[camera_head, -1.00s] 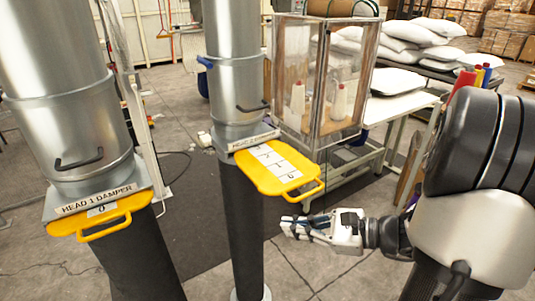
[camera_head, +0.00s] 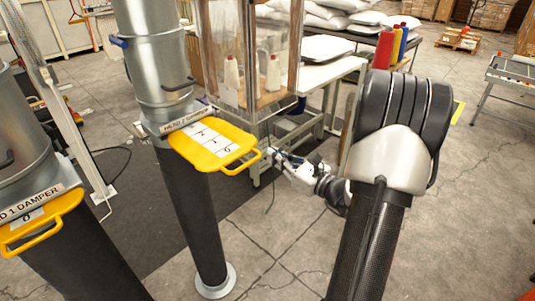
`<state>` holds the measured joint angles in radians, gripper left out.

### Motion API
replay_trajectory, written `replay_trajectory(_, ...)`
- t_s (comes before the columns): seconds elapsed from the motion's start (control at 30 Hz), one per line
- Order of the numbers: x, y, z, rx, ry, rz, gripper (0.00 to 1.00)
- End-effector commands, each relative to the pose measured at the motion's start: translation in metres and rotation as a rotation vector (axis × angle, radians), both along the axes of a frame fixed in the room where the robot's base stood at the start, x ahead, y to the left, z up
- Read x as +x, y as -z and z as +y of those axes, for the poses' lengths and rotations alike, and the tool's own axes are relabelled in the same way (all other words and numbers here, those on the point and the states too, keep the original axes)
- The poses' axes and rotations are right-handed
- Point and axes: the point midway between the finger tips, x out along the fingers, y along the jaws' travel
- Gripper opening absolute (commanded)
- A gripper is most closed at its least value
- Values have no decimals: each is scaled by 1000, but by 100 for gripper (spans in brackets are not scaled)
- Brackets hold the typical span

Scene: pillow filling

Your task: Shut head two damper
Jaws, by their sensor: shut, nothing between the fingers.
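The head 2 damper (camera_head: 212,147) is a yellow slide plate with a white marked scale and a loop handle (camera_head: 246,164) at its right end. The plate sticks well out of its slot on the middle metal duct, with several scale marks showing. My gripper (camera_head: 274,156) is shut and empty. In the picture it lies just right of the handle; I cannot tell whether it touches it or is behind it. The fingertips are small and partly hard to make out.
The head 1 damper (camera_head: 40,225) is at the left, with little of its plate out. A glass-sided cabinet (camera_head: 249,60) with thread cones stands behind. A white table (camera_head: 325,68) and pillows (camera_head: 300,18) are at the back. Floor at the right is open.

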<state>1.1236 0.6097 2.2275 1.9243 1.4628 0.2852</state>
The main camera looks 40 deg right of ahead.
Motion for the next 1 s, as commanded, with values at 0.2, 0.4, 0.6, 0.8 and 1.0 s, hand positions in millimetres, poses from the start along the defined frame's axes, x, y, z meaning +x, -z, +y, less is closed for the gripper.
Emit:
replay_trajectory(0.2, 28, 1, 3, -1, -2, 0, 0)
replay_trajectory(0.4, 34, 0, 3, 0, 1, 0, 0)
replay_trajectory(0.6, 34, 0, 2, 0, 0, 0, 0)
replay_trajectory(0.8, 40, 0, 4, -1, -3, 0, 0)
replay_trajectory(1.0, 75, 1, 8, -2, -6, 0, 0)
